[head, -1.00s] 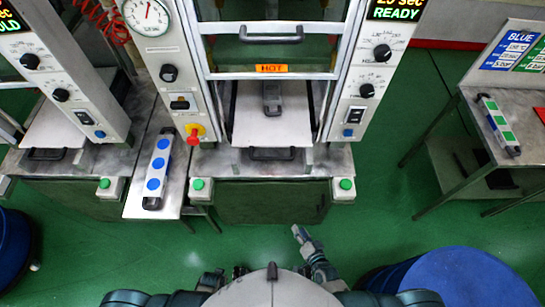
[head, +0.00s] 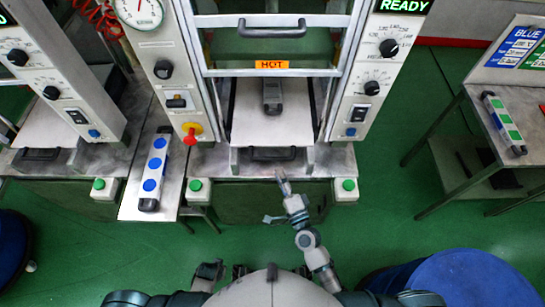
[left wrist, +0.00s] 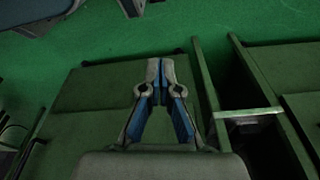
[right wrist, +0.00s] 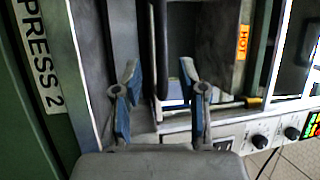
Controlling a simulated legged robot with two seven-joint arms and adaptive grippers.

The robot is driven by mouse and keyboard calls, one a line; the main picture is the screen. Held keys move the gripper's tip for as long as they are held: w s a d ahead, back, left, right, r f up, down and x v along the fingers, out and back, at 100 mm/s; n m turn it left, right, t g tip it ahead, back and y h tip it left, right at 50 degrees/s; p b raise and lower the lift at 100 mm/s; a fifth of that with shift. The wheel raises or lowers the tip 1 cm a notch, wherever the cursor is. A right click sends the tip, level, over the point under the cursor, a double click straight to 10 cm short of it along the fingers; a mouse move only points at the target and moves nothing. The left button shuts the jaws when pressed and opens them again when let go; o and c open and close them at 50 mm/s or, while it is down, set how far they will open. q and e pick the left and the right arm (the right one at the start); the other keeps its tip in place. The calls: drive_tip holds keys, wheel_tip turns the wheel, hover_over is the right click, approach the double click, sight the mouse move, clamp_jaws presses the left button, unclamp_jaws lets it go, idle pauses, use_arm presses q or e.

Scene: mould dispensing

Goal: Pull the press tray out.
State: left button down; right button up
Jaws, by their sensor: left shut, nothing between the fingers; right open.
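The press tray (head: 250,125) is a pale flat plate inside the middle press, below the orange HOT label. A grey mould (head: 272,95) lies on it. The tray's dark handle (head: 273,154) is at its front edge, over the metal ledge. My right gripper (head: 283,183) is in front of the ledge, just below and right of the handle, apart from it in the head view. In the right wrist view the right gripper (right wrist: 160,72) is open, facing the press front, and a dark bar shows between its fingers. My left gripper (left wrist: 160,64) is shut and empty, over the green floor and cabinet.
The press door with its handle (head: 272,28) is above the tray. Green buttons (head: 195,185) flank the ledge. A strip with blue dots (head: 154,172) lies left, one with green squares (head: 503,123) on the right table. A blue drum (head: 465,280) stands front right.

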sight(272, 159)
drive_tip(key=x, duration=0.6)
drive_tip(key=shift+w+a, duration=0.15)
drive_tip(key=shift+w, duration=0.2)
clamp_jaws()
